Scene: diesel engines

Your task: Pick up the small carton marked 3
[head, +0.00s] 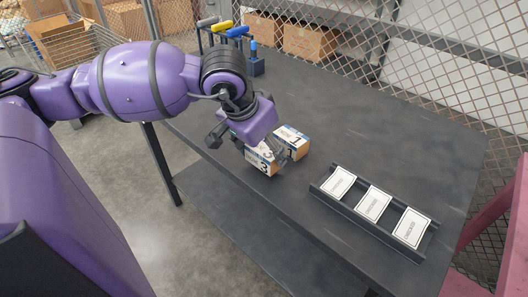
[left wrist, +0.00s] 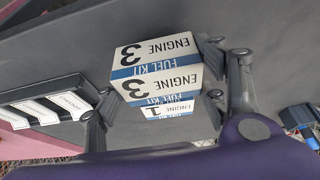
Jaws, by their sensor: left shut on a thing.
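The small carton marked 3 (head: 262,160) is white and blue with brown sides, near the front left edge of the dark table. In the left wrist view, the carton marked 3 (left wrist: 155,58) shows "ENGINE 3" and "FUEL KIT" on two faces. My left gripper (head: 254,148) is over it, shut on it, with a finger at each side; the fingers also show in the left wrist view (left wrist: 158,85). I cannot tell whether it is clear of the table. My right gripper is not in view.
A similar carton marked 1 (head: 293,139) stands close beside it; it is partly hidden in the left wrist view (left wrist: 168,109). A dark tray (head: 345,207) with three white labelled cards lies to the right. Coloured-handled tools (head: 225,28) stand at the back left. The table's middle is clear.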

